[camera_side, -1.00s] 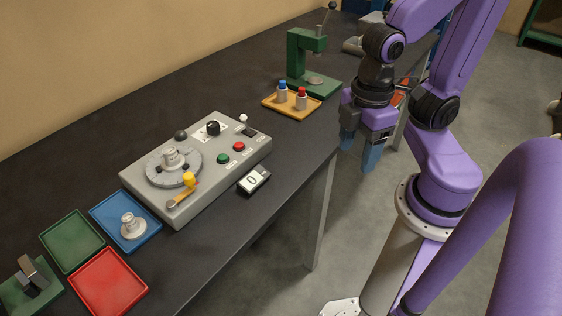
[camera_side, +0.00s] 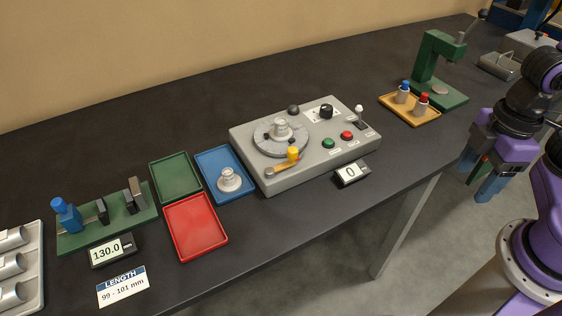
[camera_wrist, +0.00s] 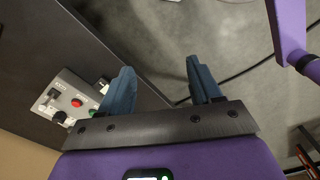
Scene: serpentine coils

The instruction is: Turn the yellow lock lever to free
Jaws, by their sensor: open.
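The yellow lock lever (camera_side: 292,155) sits at the front left of the grey control box (camera_side: 345,146), beside the round grey dial plate (camera_side: 262,139) with a metal part on it. The lever has an upright yellow knob and an orange-yellow arm pointing to the lower left. My gripper (camera_side: 481,176) is at the right of the side view, past the table's front edge, far from the lever. In the wrist view my gripper (camera_wrist: 160,82) shows two blue fingers apart with nothing between them. The lever does not show in the wrist view.
The box carries green (camera_side: 328,143) and red (camera_side: 347,135) buttons, a black knob (camera_side: 326,111) and a white-tipped toggle (camera_side: 360,112). A counter (camera_side: 351,173) reads 0. Blue (camera_side: 240,197), red (camera_side: 220,239) and green (camera_side: 166,191) trays lie left. An orange tray (camera_side: 398,114) and green press (camera_side: 449,98) stand right.

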